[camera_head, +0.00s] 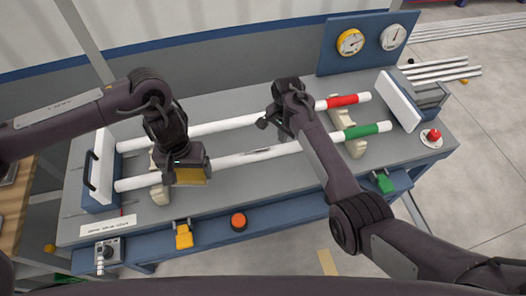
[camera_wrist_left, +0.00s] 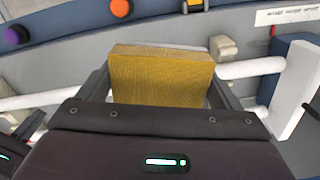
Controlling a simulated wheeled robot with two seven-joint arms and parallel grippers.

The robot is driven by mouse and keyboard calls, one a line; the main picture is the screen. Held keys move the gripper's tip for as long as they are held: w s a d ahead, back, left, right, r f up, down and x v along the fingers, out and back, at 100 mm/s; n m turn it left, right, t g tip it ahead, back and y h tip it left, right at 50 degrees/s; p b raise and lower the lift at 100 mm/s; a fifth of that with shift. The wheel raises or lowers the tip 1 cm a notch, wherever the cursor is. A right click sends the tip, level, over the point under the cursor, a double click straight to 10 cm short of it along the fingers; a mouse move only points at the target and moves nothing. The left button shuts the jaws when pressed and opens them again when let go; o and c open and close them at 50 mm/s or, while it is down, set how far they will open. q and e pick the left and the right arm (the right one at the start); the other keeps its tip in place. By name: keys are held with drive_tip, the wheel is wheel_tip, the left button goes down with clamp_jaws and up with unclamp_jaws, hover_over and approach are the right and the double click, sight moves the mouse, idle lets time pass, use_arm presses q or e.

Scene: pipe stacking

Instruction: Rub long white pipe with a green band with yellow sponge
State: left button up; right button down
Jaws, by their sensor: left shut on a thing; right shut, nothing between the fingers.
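The long white pipe with a green band (camera_head: 230,159) lies across two rests along the front of the bench, its green band (camera_head: 368,130) toward the right. A grey mark shows near its middle. My left gripper (camera_head: 190,170) is shut on the yellow sponge (camera_head: 193,177), over the left part of this pipe. The sponge (camera_wrist_left: 160,78) fills the middle of the left wrist view, and the pipe (camera_wrist_left: 250,68) passes behind it. I cannot tell whether they touch. My right gripper (camera_head: 272,118) is shut and empty, near the rear pipe.
A white pipe with a red band (camera_head: 205,127) lies parallel behind. White end plates (camera_head: 398,101) stand at both ends. A gauge panel (camera_head: 368,42) is at the back right. An orange button (camera_head: 238,221), a yellow padlock (camera_head: 183,236) and a red button (camera_head: 432,136) sit along the edges.

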sight(281, 152)
use_arm(q)
drive_tip(key=shift+w+f+b, duration=0.1)
drive_tip(key=shift+f+b, duration=2.1)
drive_tip(key=shift+f, duration=0.05)
use_arm(e)
drive_tip(key=shift+w+f, duration=0.1)
drive_tip(key=shift+f, duration=2.3)
use_arm(q)
drive_tip(key=shift+f+b, duration=0.3)
drive_tip(key=shift+f, duration=0.05)
use_arm(e)
drive_tip(key=shift+f, duration=0.6)
use_arm(q)
drive_tip(key=shift+r, duration=0.1)
use_arm(e)
drive_tip(key=shift+r, duration=0.1)
use_arm(q)
wheel_tip(281, 152, up, 4)
drive_tip(key=p, duration=0.4)
drive_tip(key=shift+r, duration=0.2)
use_arm(e)
wheel_tip(281, 152, up, 4)
use_arm(q)
drive_tip(key=shift+r+p, duration=0.3)
drive_tip(key=shift+p, duration=0.3)
use_arm(e)
drive_tip(key=shift+r, duration=0.95)
drive_tip(key=shift+r, duration=0.1)
